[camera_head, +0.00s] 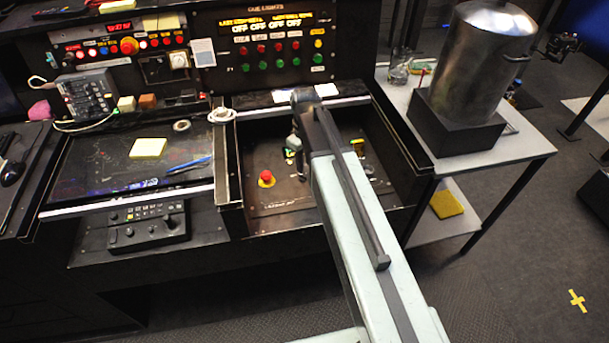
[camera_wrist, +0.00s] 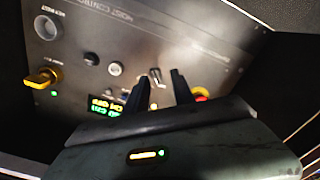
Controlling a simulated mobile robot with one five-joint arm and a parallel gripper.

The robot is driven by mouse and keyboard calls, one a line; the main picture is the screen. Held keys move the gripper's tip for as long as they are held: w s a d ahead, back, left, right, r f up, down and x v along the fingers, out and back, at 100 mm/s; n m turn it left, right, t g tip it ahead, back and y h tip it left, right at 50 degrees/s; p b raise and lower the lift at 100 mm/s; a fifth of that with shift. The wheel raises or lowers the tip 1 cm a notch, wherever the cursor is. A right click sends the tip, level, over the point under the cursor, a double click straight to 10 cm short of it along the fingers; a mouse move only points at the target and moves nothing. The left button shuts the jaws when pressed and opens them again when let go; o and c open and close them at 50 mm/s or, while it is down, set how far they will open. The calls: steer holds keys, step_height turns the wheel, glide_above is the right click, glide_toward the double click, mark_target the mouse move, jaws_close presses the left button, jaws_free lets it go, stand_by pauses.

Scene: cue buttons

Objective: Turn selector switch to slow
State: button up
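The selector switch (camera_wrist: 154,76) is a small dark knob with a light pointer on the dark control panel (camera_wrist: 120,35), seen in the wrist view. My gripper (camera_wrist: 160,79) is open, with its two dark fingers apart. In the picture, the switch shows between the fingertips; I cannot tell if either finger touches it. The labels around the switch are too small to read, so its setting is unclear. In the head view, my arm hides much of the middle of the recessed panel (camera_head: 262,204).
On the same panel are a red mushroom button (camera_head: 266,178), a yellow key switch (camera_wrist: 40,78), a small lit display (camera_wrist: 105,104) and round buttons. Raised edges bound the recess. A metal tank (camera_head: 480,65) stands on the right-hand table.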

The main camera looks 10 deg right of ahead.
mark_target(303, 175)
steer(key=w+n, duration=0.2)
steer(key=w, duration=0.1)
steer(key=shift+w+f, duration=0.25)
steer(key=shift+f, duration=0.15)
steer(key=shift+s+f+b, duration=0.15)
steer(key=shift+f+b, duration=0.35)
steer(key=shift+b, duration=0.15)
step_height(303, 175, down, 7)
steer(key=b, duration=0.7)
steer(key=shift+r, duration=0.15)
steer(key=shift+c, duration=0.3)
